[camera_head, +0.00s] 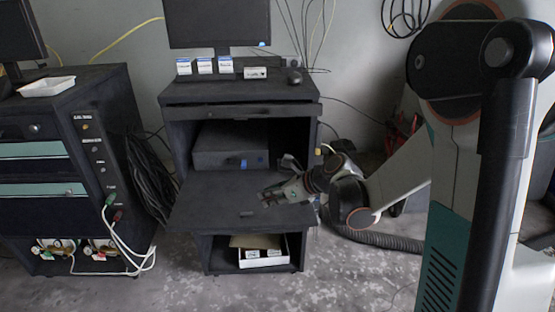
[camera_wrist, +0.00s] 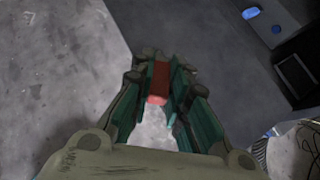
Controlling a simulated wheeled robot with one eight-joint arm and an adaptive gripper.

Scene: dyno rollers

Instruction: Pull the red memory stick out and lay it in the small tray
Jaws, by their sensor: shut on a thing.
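The red memory stick (camera_wrist: 158,78) shows between my fingers in the wrist view, its lighter pinkish end toward the camera. My gripper (camera_wrist: 160,88) is shut on it. In the head view, my gripper (camera_head: 270,195) is over the fold-out shelf of the middle cabinet, in front of the dark computer box (camera_head: 230,150). The stick is too small to make out clearly there. A small white tray (camera_head: 48,91) lies on top of the left cabinet, far from my gripper.
The dark fold-out shelf (camera_head: 205,203) carries a small dark piece (camera_head: 246,213). A white box (camera_head: 262,261) sits in the compartment below. A blue piece (camera_head: 244,163) is on the computer box front. White cables (camera_head: 125,247) hang from the left cabinet. Open floor lies in front.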

